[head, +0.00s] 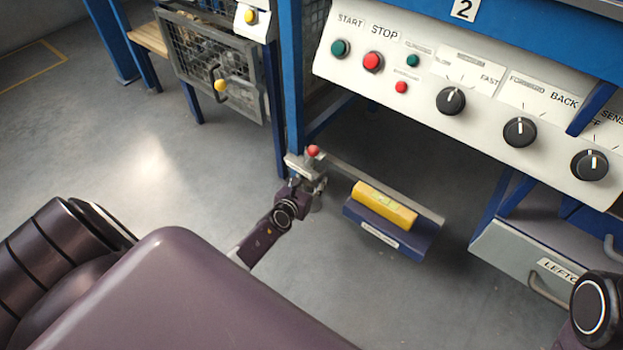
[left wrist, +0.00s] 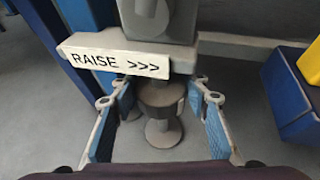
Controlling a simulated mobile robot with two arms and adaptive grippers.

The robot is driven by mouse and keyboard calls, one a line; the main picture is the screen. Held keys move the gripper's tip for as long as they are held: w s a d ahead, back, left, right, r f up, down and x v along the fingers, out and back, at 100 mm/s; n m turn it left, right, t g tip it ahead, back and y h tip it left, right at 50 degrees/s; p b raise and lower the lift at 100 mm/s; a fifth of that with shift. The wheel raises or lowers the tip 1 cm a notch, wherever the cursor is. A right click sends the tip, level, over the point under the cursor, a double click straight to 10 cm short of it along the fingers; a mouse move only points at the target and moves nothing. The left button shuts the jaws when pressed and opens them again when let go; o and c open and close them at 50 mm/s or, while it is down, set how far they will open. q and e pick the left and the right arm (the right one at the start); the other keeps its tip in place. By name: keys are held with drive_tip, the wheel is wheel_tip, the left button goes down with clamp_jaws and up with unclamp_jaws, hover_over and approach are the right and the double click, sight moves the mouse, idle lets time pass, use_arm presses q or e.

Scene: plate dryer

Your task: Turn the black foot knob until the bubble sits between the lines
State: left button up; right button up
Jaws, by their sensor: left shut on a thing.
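The dark foot knob (left wrist: 161,97) stands under the RAISE plate (left wrist: 115,60) in the left wrist view, above a round foot (left wrist: 163,132). My left gripper (left wrist: 162,108) has its blue-padded fingers on either side of the knob and is shut on it. In the head view my left gripper (head: 311,186) is at the foot of the blue post, and the knob is mostly hidden there. The yellow spirit level (head: 384,206) lies on a blue ledge to its right. Its greenish vial (head: 387,198) shows, but the bubble's place is too small to tell. My right gripper is out of view.
A control panel (head: 425,80) with buttons and dials hangs above the level. The blue ledge (head: 385,235) juts out beside my left gripper. A grey drawer (head: 525,262) is at the right. A mesh cage (head: 205,60) stands at the back left. Floor at left is clear.

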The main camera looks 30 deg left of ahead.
use_arm(q)
drive_tip(key=o, duration=1.2)
drive_tip(key=shift+s+d+r, duration=0.2)
drive_tip(key=shift+s+d, duration=0.1)
drive_tip(key=shift+s, duration=0.1)
drive_tip(key=v, duration=1.1)
drive_tip(key=shift+a, duration=0.35)
